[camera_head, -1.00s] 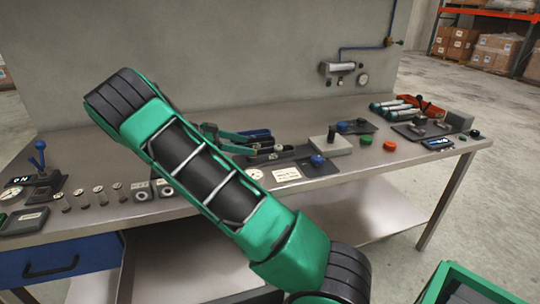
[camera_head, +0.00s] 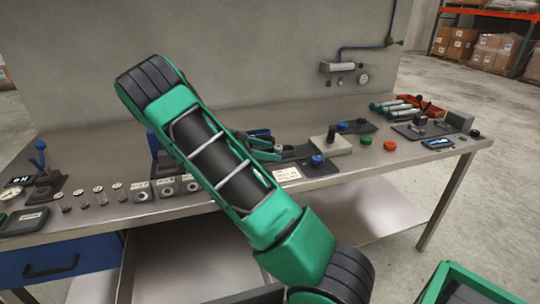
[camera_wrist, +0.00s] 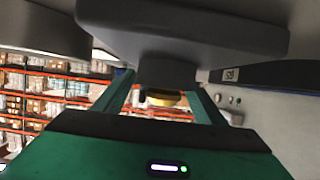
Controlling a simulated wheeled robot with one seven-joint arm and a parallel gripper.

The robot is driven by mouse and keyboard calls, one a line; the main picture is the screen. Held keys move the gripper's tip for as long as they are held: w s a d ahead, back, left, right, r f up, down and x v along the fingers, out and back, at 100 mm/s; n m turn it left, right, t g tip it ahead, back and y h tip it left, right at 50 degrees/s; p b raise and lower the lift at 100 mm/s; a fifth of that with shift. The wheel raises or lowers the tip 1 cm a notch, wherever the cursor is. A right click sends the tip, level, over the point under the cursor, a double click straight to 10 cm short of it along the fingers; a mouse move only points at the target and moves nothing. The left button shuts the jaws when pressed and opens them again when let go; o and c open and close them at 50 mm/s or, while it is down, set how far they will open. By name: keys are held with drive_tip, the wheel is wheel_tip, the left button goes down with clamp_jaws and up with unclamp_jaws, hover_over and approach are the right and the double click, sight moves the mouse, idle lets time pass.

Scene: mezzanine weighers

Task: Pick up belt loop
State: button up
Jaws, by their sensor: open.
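I cannot pick out the belt loop with certainty in either view. In the wrist view my gripper (camera_wrist: 163,84) is open, with a green finger on each side. A dark block and a small yellowish piece (camera_wrist: 162,100) show between the fingers; I cannot tell whether they touch them. A large grey body (camera_wrist: 185,32) fills the top of that view. In the head view my green and black arm crosses the bench (camera_head: 345,178) and hides much of its middle. My gripper is mostly hidden there.
A blue-knobbed lever (camera_head: 41,160) and several small weights stand at the left. At the right are a grey block with a black handle (camera_head: 331,143), a red button (camera_head: 390,145), a green button (camera_head: 366,139) and a red tray (camera_head: 428,105).

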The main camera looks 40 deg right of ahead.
drive_tip(key=c, duration=1.1)
drive_tip(key=shift+c, duration=0.3)
